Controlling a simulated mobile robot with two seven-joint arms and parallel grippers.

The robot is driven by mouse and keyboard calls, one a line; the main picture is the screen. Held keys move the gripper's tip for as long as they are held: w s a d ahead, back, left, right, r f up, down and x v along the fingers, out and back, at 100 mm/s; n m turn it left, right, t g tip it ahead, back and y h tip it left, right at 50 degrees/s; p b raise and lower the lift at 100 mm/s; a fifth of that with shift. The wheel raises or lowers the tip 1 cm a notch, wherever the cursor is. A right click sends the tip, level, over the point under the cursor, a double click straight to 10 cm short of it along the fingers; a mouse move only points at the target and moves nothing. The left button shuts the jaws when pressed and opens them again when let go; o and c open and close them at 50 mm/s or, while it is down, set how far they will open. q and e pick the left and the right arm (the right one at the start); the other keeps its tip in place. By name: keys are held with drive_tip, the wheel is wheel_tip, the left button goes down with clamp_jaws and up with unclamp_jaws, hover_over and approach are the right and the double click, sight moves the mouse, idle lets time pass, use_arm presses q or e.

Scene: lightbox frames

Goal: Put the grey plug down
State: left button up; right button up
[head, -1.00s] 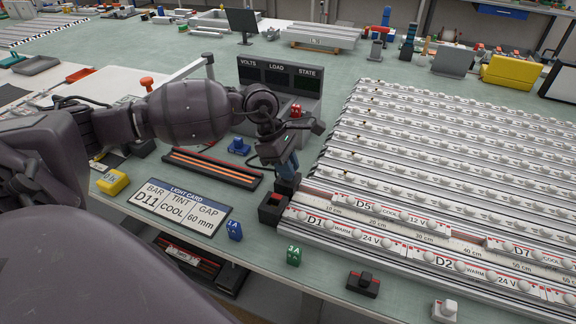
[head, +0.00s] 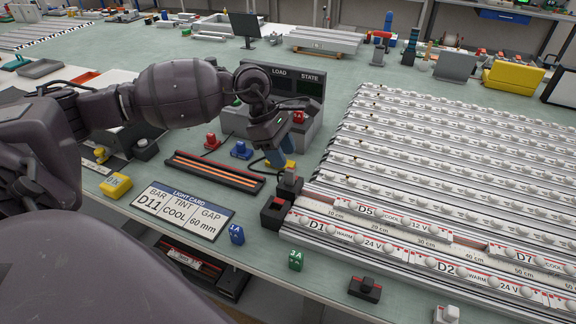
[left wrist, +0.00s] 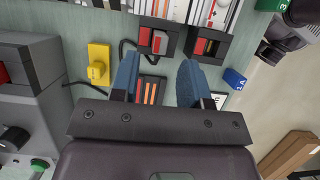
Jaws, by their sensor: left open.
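The grey plug (head: 290,180) stands on the rear black block with a red mark (head: 288,190), at the left end of the light bars. In the left wrist view the plug (left wrist: 160,42) sits beside the red part of its block, beyond the fingertips. My left gripper (head: 283,158) is open and empty, behind and above the plug and apart from it. Its two blue fingers also show in the left wrist view (left wrist: 158,65), spread apart. My right gripper is not in view.
A second black block (head: 273,214) stands in front of the plug. A dark tray with orange strips (head: 213,170) lies to the left. The display box (head: 310,118) is close behind.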

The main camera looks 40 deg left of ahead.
use_arm(q)
drive_tip(key=v, duration=0.6)
drive_tip(key=shift+r, duration=0.25)
drive_tip(key=shift+a, duration=0.15)
